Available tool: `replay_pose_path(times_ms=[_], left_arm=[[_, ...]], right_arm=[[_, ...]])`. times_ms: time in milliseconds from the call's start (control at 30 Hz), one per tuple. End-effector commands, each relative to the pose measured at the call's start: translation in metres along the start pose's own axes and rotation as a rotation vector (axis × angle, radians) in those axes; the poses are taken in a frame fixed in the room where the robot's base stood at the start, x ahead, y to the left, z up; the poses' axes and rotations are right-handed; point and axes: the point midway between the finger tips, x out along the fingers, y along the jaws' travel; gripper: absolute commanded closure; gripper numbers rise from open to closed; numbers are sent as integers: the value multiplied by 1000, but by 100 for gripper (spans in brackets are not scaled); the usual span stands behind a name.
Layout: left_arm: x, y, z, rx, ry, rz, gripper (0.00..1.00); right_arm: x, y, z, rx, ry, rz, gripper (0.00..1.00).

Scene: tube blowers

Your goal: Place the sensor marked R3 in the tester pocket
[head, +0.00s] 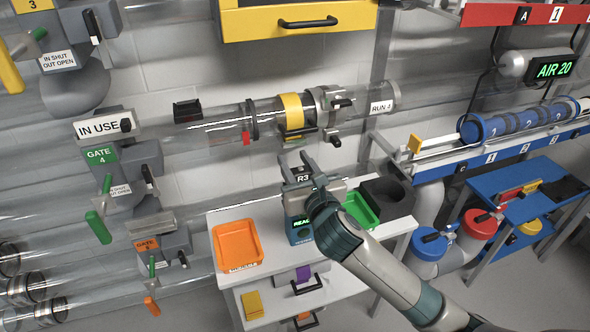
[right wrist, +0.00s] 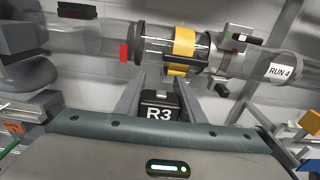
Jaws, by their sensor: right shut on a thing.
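The black sensor marked R3 (head: 303,177) is between the fingers of my right gripper (head: 298,164), which is shut on it. It is held above the white cabinet top, with its label facing up toward the head camera. In the right wrist view the R3 label (right wrist: 159,113) shows between the two fingers (right wrist: 158,92). A teal-blue tester (head: 300,230) with a lit green display stands on the cabinet, below the gripper. My right gripper and wrist cover its upper part, so its pocket is hidden. My left gripper is not in view.
An orange tray (head: 236,245) stands left of the tester; a green tray (head: 362,209) and a black box (head: 388,198) stand right of it on the white cabinet (head: 232,213). A clear tube with a yellow band (head: 291,111) runs behind, above the gripper. A blue table (head: 510,178) stands right.

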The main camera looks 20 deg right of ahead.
Motion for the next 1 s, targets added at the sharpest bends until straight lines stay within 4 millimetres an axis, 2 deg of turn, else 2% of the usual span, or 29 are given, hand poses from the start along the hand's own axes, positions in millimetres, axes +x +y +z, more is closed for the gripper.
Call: replay_pose_path(times_ms=[33, 133, 600, 633, 700, 1000], left_arm=[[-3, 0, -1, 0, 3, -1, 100], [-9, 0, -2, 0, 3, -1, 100], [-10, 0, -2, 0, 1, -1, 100], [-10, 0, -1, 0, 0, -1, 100], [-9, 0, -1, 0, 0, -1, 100], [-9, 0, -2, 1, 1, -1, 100]], right_arm=[[0, 0, -10, 2, 4, -1, 87], [1, 0, -17, 2, 1, 0, 87], [1, 0, -22, 1, 1, 0, 87], [1, 0, -22, 1, 0, 0, 57], [1, 0, -22, 1, 0, 0, 46], [1, 0, -21, 1, 0, 0, 46]])
